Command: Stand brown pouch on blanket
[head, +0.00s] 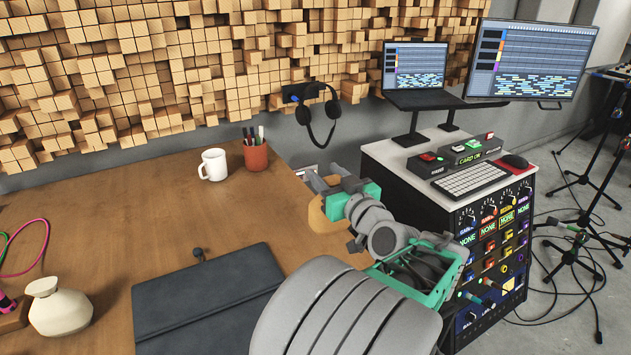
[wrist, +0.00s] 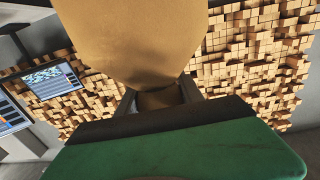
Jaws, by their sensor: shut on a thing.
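My gripper (head: 326,186) is shut on the brown pouch (head: 318,219), which is mostly hidden behind the gripper in the head view. In the wrist view the tan, smooth, rounded pouch (wrist: 135,40) fills the top middle, and its narrow part sits between the fingers (wrist: 160,98). The pouch appears held up near the desk's right edge; its exact height and tilt are hard to tell. I cannot make out a blanket for certain. A dark flat folded piece (head: 205,305) with a small tab lies on the desk's front middle.
The wooden desk (head: 130,215) has free room at its middle and back left. A white mug (head: 213,165) and a pen cup (head: 256,155) stand at the back. A cream rounded pouch or vase (head: 60,310) is at front left. A rack (head: 470,215) with keyboard stands right.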

